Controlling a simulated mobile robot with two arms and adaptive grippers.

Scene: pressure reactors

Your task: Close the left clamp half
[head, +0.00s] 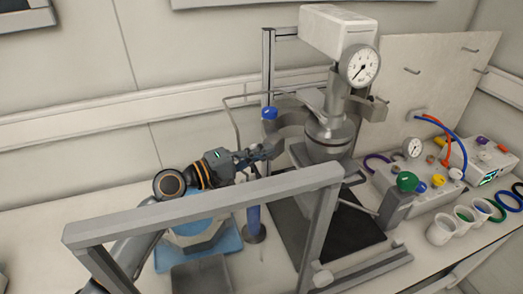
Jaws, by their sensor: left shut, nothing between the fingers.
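The pressure reactor's metal vessel head (330,133) stands at centre right under a white drive box and a round gauge. The left clamp half (291,117) looks like a grey curved piece at the left of the vessel head, apparently swung out from it. My left gripper (272,149) is shut and empty. It is just below and in front of that curved piece; I cannot tell whether they touch. My right gripper is not in view.
A grey frame (205,202) crosses the foreground in front of my left arm. A blue tray (228,238) lies below the arm.

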